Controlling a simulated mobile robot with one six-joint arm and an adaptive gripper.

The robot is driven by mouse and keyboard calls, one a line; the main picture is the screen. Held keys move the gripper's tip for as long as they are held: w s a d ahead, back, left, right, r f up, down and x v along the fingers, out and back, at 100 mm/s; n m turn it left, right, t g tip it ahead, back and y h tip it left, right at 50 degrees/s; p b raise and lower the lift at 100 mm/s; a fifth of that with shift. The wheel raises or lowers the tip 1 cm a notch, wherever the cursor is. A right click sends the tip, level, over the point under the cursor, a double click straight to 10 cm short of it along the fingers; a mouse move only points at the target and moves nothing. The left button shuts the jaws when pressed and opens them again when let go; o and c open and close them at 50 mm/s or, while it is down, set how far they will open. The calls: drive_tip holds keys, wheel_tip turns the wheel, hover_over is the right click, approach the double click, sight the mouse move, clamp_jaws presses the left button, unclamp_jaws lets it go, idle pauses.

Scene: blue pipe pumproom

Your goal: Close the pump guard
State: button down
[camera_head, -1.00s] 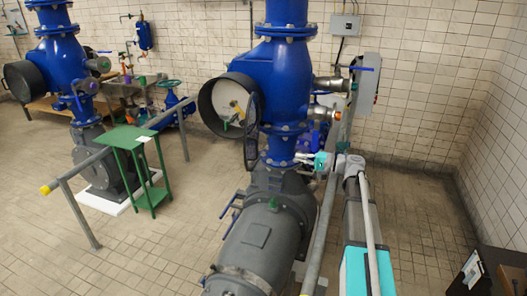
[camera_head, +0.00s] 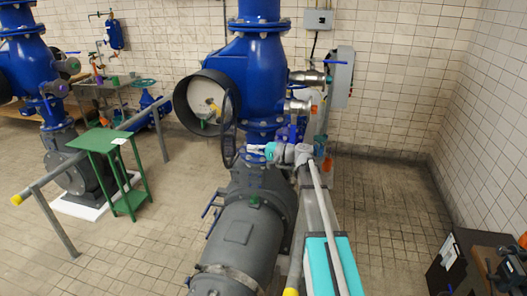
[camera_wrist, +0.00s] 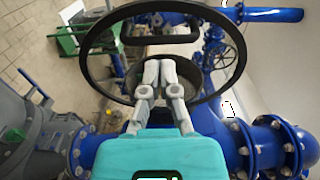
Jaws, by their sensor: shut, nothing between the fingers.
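The pump guard appears as a dark round frame (camera_head: 228,128), seen nearly edge-on. It stands swung open at the right side of a short black drum (camera_head: 182,103) on the blue pump body. The drum's pale face with small coloured fittings is exposed. In the wrist view the guard is a large black ring (camera_wrist: 87,60) with a handle-like bar (camera_wrist: 165,25) at its far side. My gripper (camera_head: 252,149) is just right of the guard's lower part. In the wrist view my gripper (camera_wrist: 160,65) is shut and empty, its fingertips within the ring's outline; contact cannot be told.
A grey motor casing (camera_head: 242,235) lies below the blue column. A green stand (camera_head: 97,140) and a grey rail (camera_head: 48,217) with a yellow end are at left. A dark bench (camera_head: 475,250) is at lower right. The tiled floor between is clear.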

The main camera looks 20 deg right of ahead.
drive_tip(key=x, duration=0.4)
drive_tip(key=shift+w+a, duration=0.1)
idle(0.6)
